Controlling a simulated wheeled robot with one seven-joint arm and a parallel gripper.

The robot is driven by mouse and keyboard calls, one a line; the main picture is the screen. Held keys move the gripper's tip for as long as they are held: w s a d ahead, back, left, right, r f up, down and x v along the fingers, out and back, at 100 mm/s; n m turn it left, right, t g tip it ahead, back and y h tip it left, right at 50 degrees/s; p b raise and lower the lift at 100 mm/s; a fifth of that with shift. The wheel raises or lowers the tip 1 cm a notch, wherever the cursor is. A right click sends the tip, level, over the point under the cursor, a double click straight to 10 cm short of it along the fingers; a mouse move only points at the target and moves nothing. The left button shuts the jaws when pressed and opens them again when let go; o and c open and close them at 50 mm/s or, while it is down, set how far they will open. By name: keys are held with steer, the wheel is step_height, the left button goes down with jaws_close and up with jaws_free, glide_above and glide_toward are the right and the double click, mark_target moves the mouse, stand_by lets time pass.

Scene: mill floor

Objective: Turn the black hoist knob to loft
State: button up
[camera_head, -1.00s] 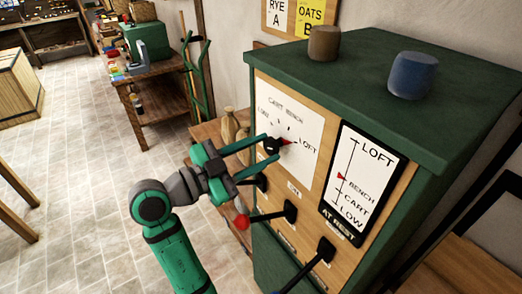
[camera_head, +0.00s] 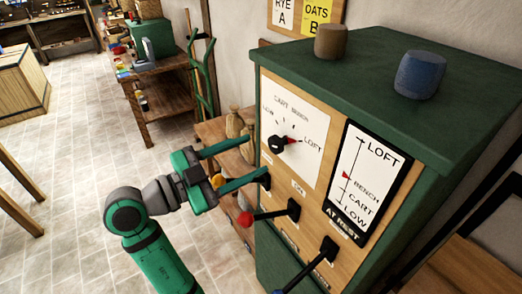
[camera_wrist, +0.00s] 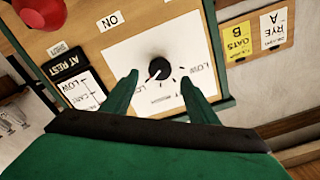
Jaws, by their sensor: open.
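The black hoist knob (camera_head: 278,144) is on the white dial plate (camera_head: 312,120) of the green and wood cabinet. In the wrist view the knob (camera_wrist: 158,69) shows between the two spread fingertips (camera_wrist: 158,79). The hoist gauge (camera_head: 365,180) has a red marker (camera_head: 347,175) near BENCH, well below LOFT. A sign under it reads AT REST (camera_head: 346,225).
Levers stick out below the plate: one with a red ball (camera_head: 245,218), one with a blue end (camera_head: 305,268). Floor (camera_head: 75,210) at left is open.

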steer(key=v, duration=0.5)
steer(key=shift+s, duration=0.1)
steer(key=shift+a, duration=0.1)
steer(key=shift+s+a, duration=0.1)
steer(key=shift+a, duration=0.1)
